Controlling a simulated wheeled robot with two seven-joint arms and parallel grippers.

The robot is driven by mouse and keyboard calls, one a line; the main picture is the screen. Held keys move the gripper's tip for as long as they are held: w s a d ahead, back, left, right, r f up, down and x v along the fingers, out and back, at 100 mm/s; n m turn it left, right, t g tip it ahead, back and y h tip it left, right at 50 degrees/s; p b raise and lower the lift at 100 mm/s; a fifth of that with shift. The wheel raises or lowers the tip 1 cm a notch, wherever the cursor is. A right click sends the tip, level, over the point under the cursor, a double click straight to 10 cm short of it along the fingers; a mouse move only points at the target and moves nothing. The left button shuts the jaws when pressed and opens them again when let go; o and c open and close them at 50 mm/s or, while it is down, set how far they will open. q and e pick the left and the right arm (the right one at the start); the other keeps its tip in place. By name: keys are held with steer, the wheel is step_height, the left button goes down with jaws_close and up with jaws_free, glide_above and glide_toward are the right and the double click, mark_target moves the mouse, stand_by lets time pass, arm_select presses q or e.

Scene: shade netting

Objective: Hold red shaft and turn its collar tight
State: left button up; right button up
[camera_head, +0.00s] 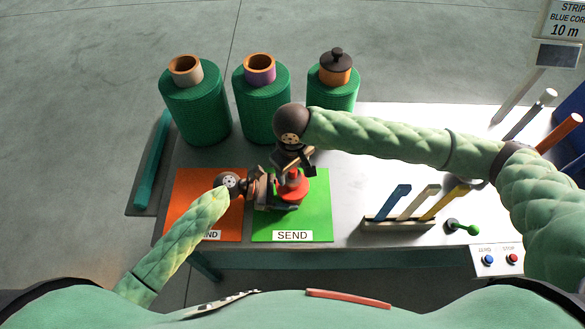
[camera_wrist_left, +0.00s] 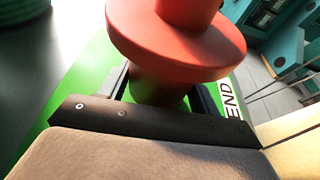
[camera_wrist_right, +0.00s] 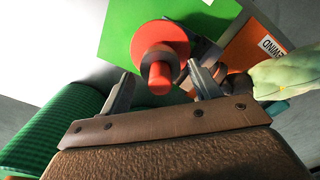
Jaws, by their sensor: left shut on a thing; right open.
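The red shaft (camera_head: 291,184) stands on the green SEND mat (camera_head: 318,222), with a wide red collar (camera_wrist_left: 178,42) around it. My left gripper (camera_head: 268,190) is shut on the shaft below the collar; in the left wrist view its fingers lie on both sides of the lower part. My right gripper (camera_head: 293,165) is above the shaft, pointing down. In the right wrist view its fingers (camera_wrist_right: 160,85) are open, with the shaft's top (camera_wrist_right: 160,76) between or just beyond them. I cannot tell whether they touch it.
An orange mat (camera_head: 200,190) lies left of the green one. Several green netting rolls (camera_head: 196,108) stand along the back. A rack with coloured sticks (camera_head: 398,224), a green-ended tool (camera_head: 463,227) and a button box (camera_head: 498,260) are at the right. The table between is clear.

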mark_target(292, 186)
steer(key=shift+n, duration=0.8)
steer(key=shift+f, duration=0.15)
steer(key=shift+f, duration=1.15)
steer(key=shift+c, duration=0.2)
steer(key=c, duration=1.2)
steer(key=shift+f+m, duration=0.15)
steer(key=shift+m, duration=0.95)
